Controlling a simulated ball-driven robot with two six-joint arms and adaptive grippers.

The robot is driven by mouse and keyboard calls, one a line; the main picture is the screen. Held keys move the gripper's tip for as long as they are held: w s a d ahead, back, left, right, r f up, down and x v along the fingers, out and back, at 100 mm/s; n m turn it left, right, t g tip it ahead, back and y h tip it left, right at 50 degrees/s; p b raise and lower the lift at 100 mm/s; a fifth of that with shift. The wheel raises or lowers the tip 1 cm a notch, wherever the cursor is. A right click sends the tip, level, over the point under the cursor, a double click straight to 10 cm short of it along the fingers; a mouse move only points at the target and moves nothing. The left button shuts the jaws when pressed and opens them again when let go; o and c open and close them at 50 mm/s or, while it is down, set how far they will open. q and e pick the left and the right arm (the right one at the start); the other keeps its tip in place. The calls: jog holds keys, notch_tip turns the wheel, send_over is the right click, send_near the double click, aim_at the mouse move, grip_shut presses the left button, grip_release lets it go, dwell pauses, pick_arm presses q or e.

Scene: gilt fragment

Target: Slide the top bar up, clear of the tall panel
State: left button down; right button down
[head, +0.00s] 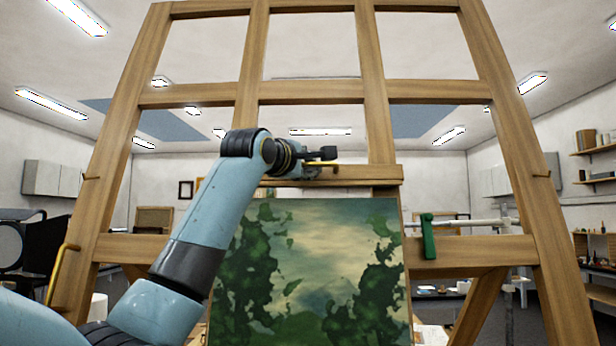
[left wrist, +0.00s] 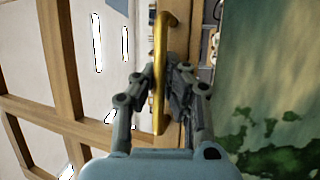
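The top bar (head: 372,175) is a short wooden crosspiece on the big easel, with a brass handle (head: 335,172) on its front. The tall panel (head: 310,275), a green landscape painting, stands below it. In the head view a narrow gap shows between the bar's lower edge and the panel's top edge. My left gripper (head: 328,158) is at the bar's handle. In the left wrist view the left gripper's fingers (left wrist: 162,75) close in on both sides of the brass handle (left wrist: 158,115), and the panel (left wrist: 270,110) fills the right side. My right gripper is not in view.
The easel's wooden uprights and crossbeams (head: 455,250) surround the panel. A green clamp-like piece (head: 429,237) sits on the lower beam right of the panel. A bent brass handle (head: 60,270) is on the left upright. Open space shows above the bar between the middle uprights.

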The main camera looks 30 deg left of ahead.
pick_arm(q)
notch_tip(320, 180, up, 8)
jog(key=w+a, duration=0.1)
jog(key=w, duration=0.1)
jog(key=c, duration=1.6)
grip_release()
jog(key=shift+c, duration=0.2)
jog(key=s, duration=1.2)
jog(key=shift+d+f, duration=0.35)
jog(key=shift+f, duration=0.1)
